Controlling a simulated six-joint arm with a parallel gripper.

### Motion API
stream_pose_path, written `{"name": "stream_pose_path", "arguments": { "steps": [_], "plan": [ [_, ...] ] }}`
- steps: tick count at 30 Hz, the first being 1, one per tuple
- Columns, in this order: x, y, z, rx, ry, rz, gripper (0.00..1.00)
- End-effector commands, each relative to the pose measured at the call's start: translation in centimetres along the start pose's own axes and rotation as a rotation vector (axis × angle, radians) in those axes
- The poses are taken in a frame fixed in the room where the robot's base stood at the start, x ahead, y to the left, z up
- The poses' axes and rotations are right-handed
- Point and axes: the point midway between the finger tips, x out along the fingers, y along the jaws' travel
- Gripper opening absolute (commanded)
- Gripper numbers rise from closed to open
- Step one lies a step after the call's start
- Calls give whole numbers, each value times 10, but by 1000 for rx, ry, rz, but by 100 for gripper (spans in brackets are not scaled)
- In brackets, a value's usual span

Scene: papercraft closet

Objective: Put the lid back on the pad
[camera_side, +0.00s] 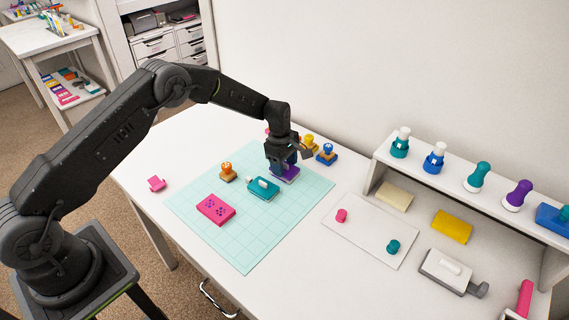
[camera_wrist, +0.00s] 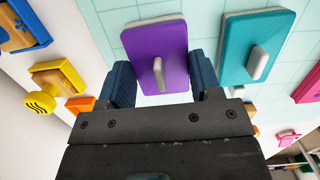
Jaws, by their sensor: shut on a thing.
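A purple lid (camera_wrist: 158,50) with a pale grey bar handle lies between the two blue fingers of my gripper (camera_wrist: 160,85) in the wrist view. My gripper (camera_side: 284,163) is shut on this lid at the far edge of the mat in the side view. A pale rim shows along the far edge of the lid, as if a pad base is under it. Purple (camera_side: 289,175) shows below my fingers in the side view. I cannot tell whether the lid rests fully on the base or sits slightly above it.
A teal pad with a lid and pale handle (camera_side: 263,188) stands close beside the purple one, on the gridded mat (camera_side: 245,235). A pink patterned block (camera_side: 216,209) and an orange stamp (camera_side: 228,172) are nearby. A blue stamp (camera_side: 327,154) and yellow stamp (camera_side: 310,143) stand behind.

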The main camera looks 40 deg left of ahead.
Motion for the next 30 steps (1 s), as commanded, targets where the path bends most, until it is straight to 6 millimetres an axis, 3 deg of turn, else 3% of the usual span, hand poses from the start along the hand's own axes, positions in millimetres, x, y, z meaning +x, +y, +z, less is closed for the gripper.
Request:
{"name": "stream_pose_path", "arguments": {
  "steps": [30],
  "plan": [
    [5, 0, -1, 0, 0, 0, 36]
  ]
}}
